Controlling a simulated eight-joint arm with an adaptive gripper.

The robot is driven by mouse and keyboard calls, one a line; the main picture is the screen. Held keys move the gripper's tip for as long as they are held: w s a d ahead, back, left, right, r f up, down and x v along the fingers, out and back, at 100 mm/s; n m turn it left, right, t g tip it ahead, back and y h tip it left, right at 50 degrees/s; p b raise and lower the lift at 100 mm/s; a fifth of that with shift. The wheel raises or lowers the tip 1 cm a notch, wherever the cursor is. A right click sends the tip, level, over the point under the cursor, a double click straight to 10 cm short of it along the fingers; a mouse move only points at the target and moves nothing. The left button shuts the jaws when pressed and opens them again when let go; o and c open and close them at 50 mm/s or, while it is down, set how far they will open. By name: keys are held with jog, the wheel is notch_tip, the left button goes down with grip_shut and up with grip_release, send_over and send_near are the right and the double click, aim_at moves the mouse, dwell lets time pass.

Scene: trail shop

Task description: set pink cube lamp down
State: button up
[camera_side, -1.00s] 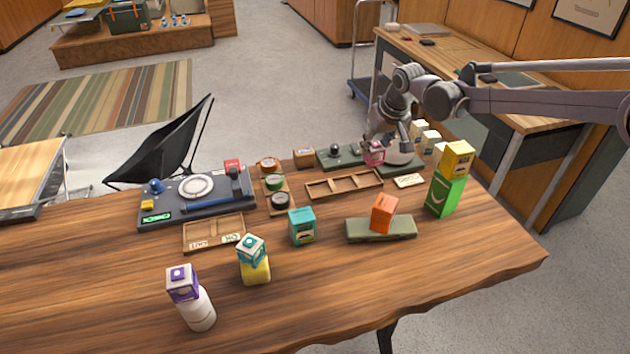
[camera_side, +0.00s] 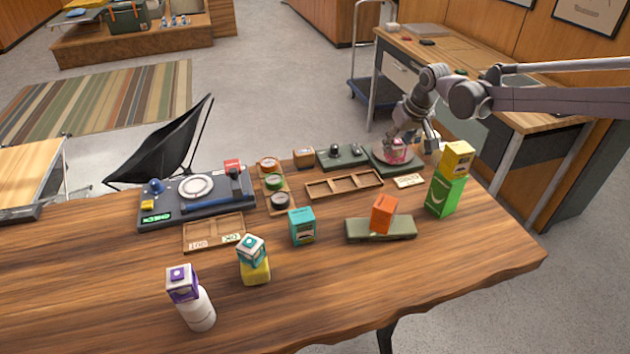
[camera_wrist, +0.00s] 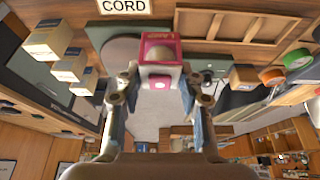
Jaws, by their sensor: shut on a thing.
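The pink cube lamp (camera_side: 397,153) has a white body and a pink top and edges. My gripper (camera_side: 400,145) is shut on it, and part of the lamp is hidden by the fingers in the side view. In the wrist view the lamp (camera_wrist: 162,52) sits between the two fingers of my gripper (camera_wrist: 160,78). The lamp is at a round grey plate (camera_side: 380,154) on a dark green base at the back right of the bench. I cannot tell whether it touches the plate.
A CORD label (camera_wrist: 124,6) lies near the plate. Several cream boxes (camera_wrist: 50,38) stand close beside it. An empty wooden tray (camera_side: 345,185) and a green box with a yellow box (camera_side: 456,158) on top are nearer the front. The front right of the bench is clear.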

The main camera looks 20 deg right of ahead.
jog(key=a+f, duration=0.1)
jog(key=w+a+f, duration=0.1)
jog(key=a, duration=0.1)
jog(key=w+a+f, duration=0.1)
jog(key=a, duration=0.1)
jog(key=shift+a+f, duration=0.25)
jog(key=shift+w+f, duration=0.1)
jog(key=shift+f, duration=1.95)
jog(key=shift+f, duration=0.1)
jog(key=o, duration=1.2)
